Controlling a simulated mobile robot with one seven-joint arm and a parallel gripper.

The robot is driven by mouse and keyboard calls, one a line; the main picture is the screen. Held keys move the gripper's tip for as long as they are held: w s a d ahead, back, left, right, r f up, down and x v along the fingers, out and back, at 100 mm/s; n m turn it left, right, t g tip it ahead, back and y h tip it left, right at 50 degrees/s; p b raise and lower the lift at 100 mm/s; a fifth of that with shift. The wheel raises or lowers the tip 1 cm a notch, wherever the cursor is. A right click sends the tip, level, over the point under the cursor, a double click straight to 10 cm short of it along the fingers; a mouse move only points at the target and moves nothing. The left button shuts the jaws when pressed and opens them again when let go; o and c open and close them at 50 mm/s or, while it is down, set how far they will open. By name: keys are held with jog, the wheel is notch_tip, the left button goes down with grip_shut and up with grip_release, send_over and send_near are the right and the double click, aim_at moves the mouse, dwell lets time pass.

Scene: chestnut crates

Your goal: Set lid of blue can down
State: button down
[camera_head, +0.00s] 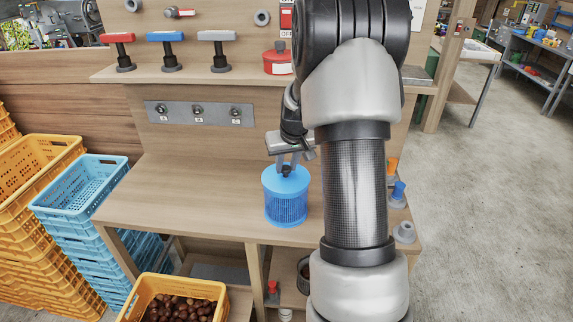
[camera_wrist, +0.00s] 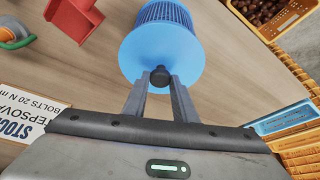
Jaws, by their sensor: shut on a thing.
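The blue can (camera_head: 286,206) stands upright on the wooden workbench (camera_head: 190,185), near its front edge. Its blue lid (camera_head: 287,181) is a round disc with a small dark knob, and it sits on or directly over the can's top; I cannot tell whether there is a gap. My gripper (camera_head: 286,166) comes down from above and is shut on the lid's knob. In the wrist view, the two fingers of my gripper (camera_wrist: 161,84) pinch the dark knob, and the lid (camera_wrist: 150,47) hides part of the ribbed can (camera_wrist: 166,12).
A shelf above holds red, blue and grey T-handled tools and a red pot (camera_head: 278,62). Yellow crates (camera_head: 40,160) and blue crates (camera_head: 80,200) are stacked at left. A yellow crate of chestnuts (camera_head: 222,292) stands in front. The bench left of the can is clear.

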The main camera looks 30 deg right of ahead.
jog(key=c, duration=1.4)
grip_release()
jog(key=shift+o, duration=0.2)
